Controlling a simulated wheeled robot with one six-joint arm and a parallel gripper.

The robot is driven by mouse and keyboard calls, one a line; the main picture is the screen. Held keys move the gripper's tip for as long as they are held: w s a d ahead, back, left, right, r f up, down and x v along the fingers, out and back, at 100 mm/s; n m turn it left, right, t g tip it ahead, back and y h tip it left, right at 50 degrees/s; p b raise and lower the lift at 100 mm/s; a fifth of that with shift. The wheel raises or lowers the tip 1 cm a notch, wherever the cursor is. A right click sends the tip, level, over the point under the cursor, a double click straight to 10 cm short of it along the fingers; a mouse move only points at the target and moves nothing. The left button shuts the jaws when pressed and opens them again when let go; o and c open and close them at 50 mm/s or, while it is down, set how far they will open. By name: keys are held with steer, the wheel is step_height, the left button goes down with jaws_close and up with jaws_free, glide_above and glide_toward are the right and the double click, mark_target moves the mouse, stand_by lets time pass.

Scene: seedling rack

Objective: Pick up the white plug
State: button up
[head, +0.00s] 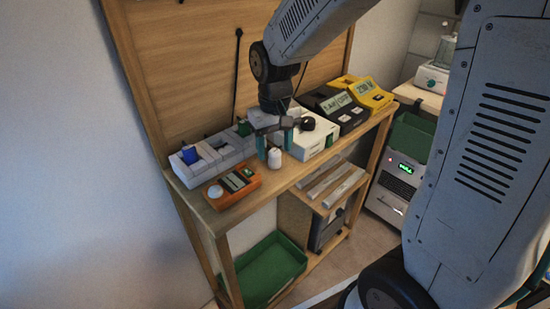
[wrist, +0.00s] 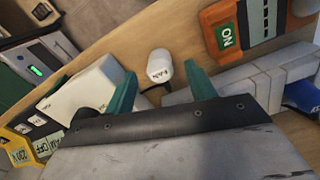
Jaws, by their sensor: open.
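The white plug (head: 275,157) stands on the wooden shelf top, just below my gripper in the head view. In the wrist view the white plug (wrist: 160,66) has dark lettering on its end and a dark cord beside it. My gripper (head: 268,147) points down with its teal fingers apart. In the wrist view the open gripper (wrist: 162,88) has one finger to each side of the plug, with gaps between, and it holds nothing. I cannot tell exactly how high the fingertips are above the shelf.
A white box with a black knob (head: 315,139) stands close right of the plug. An orange device (head: 232,186) and a grey-white compartment block (head: 214,155) are to the left. Black (head: 338,108) and yellow (head: 366,94) meters stand farther right. A green bin (head: 268,270) is below.

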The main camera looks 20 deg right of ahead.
steer(key=shift+f, duration=1.5)
steer(key=c, duration=1.1)
steer(key=shift+o, duration=0.2)
steer(key=shift+r, duration=0.1)
